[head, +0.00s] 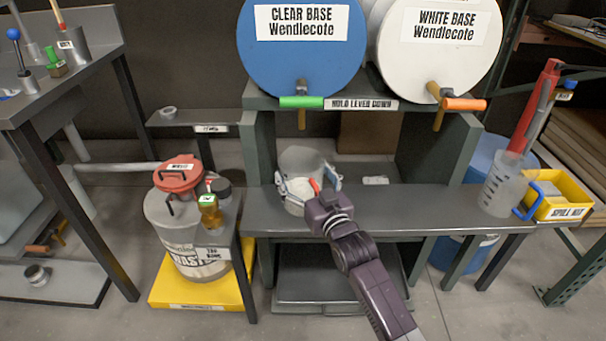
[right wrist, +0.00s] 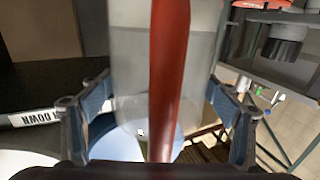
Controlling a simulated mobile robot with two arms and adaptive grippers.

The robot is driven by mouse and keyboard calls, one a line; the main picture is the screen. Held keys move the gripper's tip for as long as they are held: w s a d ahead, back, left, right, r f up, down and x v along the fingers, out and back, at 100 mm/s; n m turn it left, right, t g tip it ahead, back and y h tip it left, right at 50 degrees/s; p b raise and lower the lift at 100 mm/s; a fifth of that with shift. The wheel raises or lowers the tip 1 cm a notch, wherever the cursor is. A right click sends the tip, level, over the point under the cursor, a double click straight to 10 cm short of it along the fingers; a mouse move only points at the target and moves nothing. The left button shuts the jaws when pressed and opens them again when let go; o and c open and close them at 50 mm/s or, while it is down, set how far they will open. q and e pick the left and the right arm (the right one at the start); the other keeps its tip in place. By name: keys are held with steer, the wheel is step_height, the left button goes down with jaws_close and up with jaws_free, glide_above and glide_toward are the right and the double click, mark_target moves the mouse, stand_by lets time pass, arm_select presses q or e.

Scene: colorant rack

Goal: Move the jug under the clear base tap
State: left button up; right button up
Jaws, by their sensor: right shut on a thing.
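A clear jug (head: 302,160) with a red handle (right wrist: 167,80) is between the fingers of my right gripper (head: 308,188). The fingers are closed against both sides of its body, as the right wrist view (right wrist: 158,120) also shows. The jug is upright, just below the clear base tap (head: 302,118), which has a green lever (head: 301,102) and sits on the blue drum (head: 300,60). I cannot tell whether the jug's bottom touches the bench. My left gripper is not in view.
The white base drum (head: 440,50) with an orange lever (head: 464,104) is to the right. A second clear jug with a blue handle (head: 502,186) and a yellow spill kit bin (head: 563,192) stand at the bench's right end. A waste can (head: 185,235) stands at left. The bench (head: 410,205) has free room between the jugs.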

steer(key=o, duration=1.7)
steer(key=shift+f, duration=0.1)
steer(key=shift+c, duration=0.2)
steer(key=p+v, duration=0.2)
steer(key=v, duration=0.5)
steer(key=s+d+f+m+g+h, duration=0.1)
steer(key=s+d+f+g+h, duration=0.1)
steer(key=s+d+f+g, duration=0.45)
steer(key=s+d+f+m+g+h, duration=0.15)
steer(key=s+d+f, duration=0.25)
steer(key=s+f, duration=0.7)
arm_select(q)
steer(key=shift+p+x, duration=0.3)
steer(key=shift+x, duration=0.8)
arm_select(e)
steer(key=s+d+f+g+h, duration=0.1)
steer(key=s+d+f+g, duration=0.1)
steer(key=s, duration=0.7)
steer(key=s+d+f+g+h, duration=0.2)
steer(key=s+d, duration=0.3)
steer(key=s, duration=0.4)
steer(key=shift+s+f+g, duration=0.2)
steer(key=shift+s+g, duration=0.05)
steer(key=shift+g, duration=0.35)
